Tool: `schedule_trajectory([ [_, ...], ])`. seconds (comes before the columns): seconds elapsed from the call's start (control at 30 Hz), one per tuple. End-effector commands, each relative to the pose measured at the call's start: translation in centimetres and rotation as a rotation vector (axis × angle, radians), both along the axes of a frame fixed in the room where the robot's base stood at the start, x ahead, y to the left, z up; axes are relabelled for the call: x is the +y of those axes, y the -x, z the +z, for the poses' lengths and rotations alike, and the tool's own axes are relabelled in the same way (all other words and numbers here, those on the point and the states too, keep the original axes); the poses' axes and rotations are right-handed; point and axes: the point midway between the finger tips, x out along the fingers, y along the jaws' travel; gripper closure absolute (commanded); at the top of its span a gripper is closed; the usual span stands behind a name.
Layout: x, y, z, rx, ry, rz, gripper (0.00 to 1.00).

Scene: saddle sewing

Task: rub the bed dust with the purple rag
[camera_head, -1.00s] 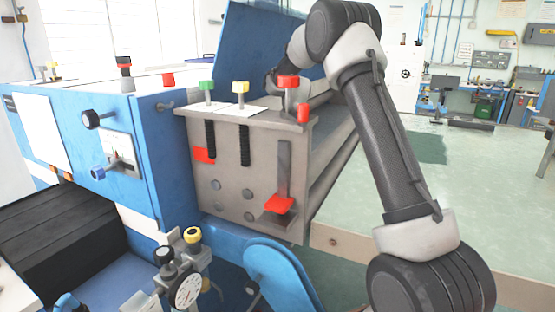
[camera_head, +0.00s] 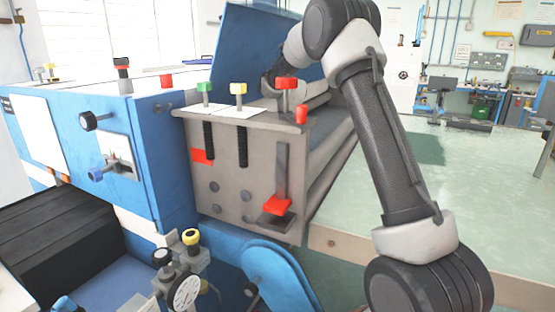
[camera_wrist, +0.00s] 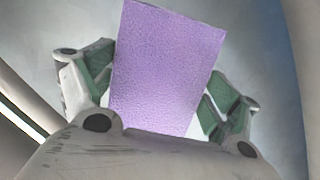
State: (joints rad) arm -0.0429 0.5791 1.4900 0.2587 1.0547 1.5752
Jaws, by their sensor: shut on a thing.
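The purple rag (camera_wrist: 165,65) is a flat block-like piece in the wrist view, standing between the two green-padded fingers. My gripper (camera_wrist: 165,82) is shut on it. A smooth grey surface (camera_wrist: 265,60) lies behind the rag; I cannot tell whether the rag touches it. No dust can be made out on it. In the head view my arm reaches over behind the grey machine box, and the gripper and rag are hidden there. A long grey bed part (camera_head: 335,140) runs back from that box on its right side.
The grey machine box (camera_head: 240,180) has green, yellow and red knobs (camera_head: 286,84) on top. A blue cabinet (camera_head: 165,150) with dials stands left, and a raised blue panel (camera_head: 262,45) behind. A gauge with valves (camera_head: 185,290) is in front. Pale green surface (camera_head: 450,200) on the right is mostly clear.

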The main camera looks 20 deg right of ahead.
Motion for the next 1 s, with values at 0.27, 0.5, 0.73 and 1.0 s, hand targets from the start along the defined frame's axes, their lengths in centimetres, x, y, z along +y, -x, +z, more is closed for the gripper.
schedule_trajectory([
  [0.27,1.8,1.8,-0.2,0.001,0.000,0.002,0.34],
  [0.5,2.4,2.5,-0.4,0.002,0.000,0.000,0.33],
  [0.73,3.8,3.9,-0.3,0.005,0.001,0.002,0.33],
  [1.0,4.7,4.8,-0.2,0.004,0.001,0.001,0.34],
])
